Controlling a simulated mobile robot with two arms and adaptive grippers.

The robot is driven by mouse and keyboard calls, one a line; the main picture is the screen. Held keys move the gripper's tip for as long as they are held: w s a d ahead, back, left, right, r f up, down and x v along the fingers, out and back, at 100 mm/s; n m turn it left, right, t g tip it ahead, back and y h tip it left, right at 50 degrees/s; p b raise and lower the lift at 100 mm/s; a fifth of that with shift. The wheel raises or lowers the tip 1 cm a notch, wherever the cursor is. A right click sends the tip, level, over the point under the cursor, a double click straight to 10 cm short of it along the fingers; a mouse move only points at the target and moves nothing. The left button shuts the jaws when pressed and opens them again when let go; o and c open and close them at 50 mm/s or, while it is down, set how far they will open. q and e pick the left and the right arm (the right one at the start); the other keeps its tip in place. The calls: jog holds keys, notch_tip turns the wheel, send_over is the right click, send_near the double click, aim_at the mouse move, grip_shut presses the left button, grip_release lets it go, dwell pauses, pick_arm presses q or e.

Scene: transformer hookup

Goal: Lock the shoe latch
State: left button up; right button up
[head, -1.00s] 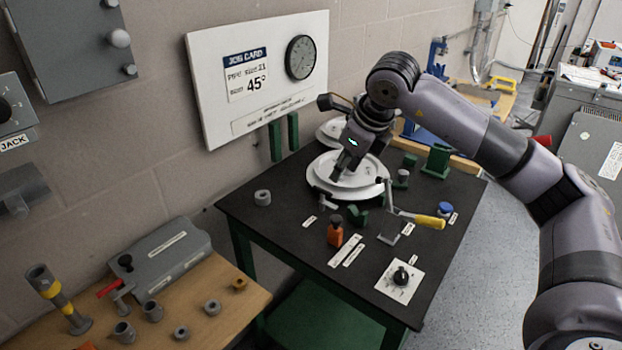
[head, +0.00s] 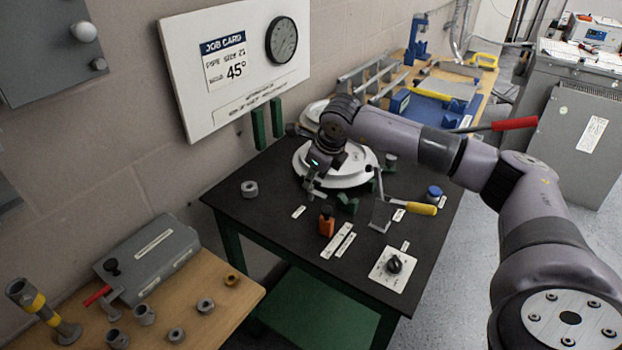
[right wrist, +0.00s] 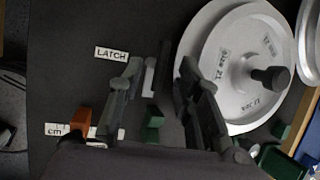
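The small white label reading LATCH (right wrist: 112,54) lies on the black bench top. It also shows as a small white tag in the head view (head: 299,212). My right gripper (right wrist: 160,75) is open, with its fingers apart over the bench beside the round bending die (right wrist: 228,75). A short grey bar (right wrist: 149,76), which may be the shoe latch, shows between the fingers, close to the left one. I cannot tell whether they touch. In the head view my right gripper (head: 312,190) is low at the die's front left edge and hides the latch area. My left gripper is not in view.
Green blocks (head: 346,204) and an orange bottle-like item (head: 327,222) are in front. A grey ring (head: 250,188) lies left. A black knob on a white plate (head: 393,265) is near the front edge.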

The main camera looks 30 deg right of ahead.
aim_at(313, 190)
jog(key=x, duration=0.2)
jog(key=shift+w+f, duration=0.15)
jog(key=shift+f, duration=0.1)
jog(key=shift+w+f, duration=0.2)
jog(key=shift+f, duration=0.2)
jog(key=c, duration=0.7)
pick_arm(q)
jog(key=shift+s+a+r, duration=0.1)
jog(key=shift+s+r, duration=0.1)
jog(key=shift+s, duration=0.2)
pick_arm(e)
grip_shut()
jog(key=shift+d+r, duration=0.1)
